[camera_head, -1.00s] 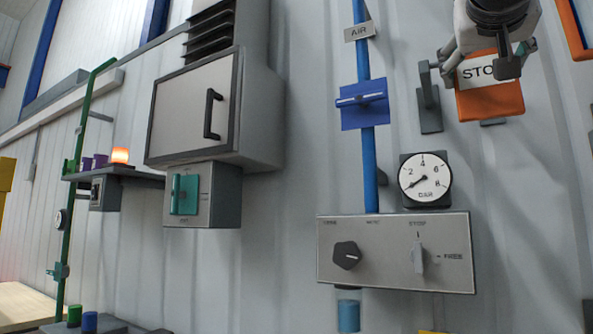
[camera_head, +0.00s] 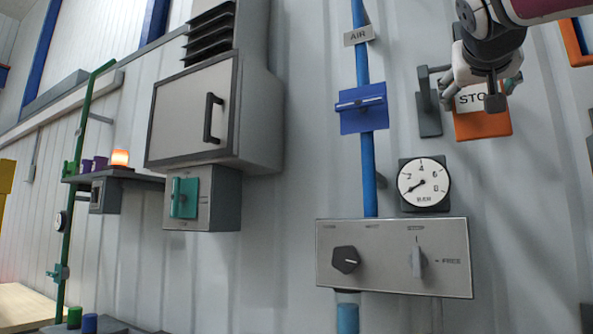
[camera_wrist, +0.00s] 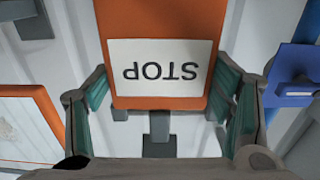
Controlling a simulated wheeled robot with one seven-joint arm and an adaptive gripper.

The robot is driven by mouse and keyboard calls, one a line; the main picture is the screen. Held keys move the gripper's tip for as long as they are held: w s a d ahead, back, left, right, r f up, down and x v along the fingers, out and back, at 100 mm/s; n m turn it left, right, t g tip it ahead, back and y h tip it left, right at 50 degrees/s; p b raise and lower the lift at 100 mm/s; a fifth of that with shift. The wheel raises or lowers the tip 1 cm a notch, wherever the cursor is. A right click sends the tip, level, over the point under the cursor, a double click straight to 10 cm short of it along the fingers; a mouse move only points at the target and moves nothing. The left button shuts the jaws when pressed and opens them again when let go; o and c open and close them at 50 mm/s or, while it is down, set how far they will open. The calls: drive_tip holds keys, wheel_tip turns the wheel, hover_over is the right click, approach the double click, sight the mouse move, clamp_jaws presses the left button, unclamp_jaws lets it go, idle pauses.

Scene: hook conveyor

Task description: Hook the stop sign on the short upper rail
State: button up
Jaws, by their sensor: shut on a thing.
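The stop sign (camera_head: 483,125) is an orange plate with a white STOP label, at the upper right of the head view. My gripper (camera_head: 482,90) is shut on it and holds it by its upper part in front of the wall. In the wrist view the sign (camera_wrist: 162,22) appears upside down between the teal-padded fingers (camera_wrist: 162,105). A grey bracket with a short rod (camera_head: 428,105) is on the wall just left of the sign. The rod's right end and any hook are hidden by the gripper, so I cannot tell whether they touch the sign.
A round pressure gauge (camera_head: 423,184) is below the sign, above a control panel with knobs (camera_head: 394,256). A blue vertical pipe with a blue valve plate (camera_head: 363,108) stands to the left. An orange-edged frame (camera_head: 574,30) is at the far right.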

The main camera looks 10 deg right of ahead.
drive_tip(key=shift+w+d+f+b, duration=0.35)
drive_tip(key=shift+w+d+f, duration=0.25)
drive_tip(key=shift+w, duration=0.35)
drive_tip(key=shift+w+d+f+b, duration=0.3)
drive_tip(key=shift+w+d+f, duration=0.35)
drive_tip(key=shift+w, duration=0.3)
drive_tip(key=shift+w+d+f+b, duration=0.4)
drive_tip(key=shift+w+d, duration=0.3)
drive_tip(key=shift+w, duration=0.25)
drive_tip(key=o, duration=1.6)
drive_tip(key=shift+s, duration=0.1)
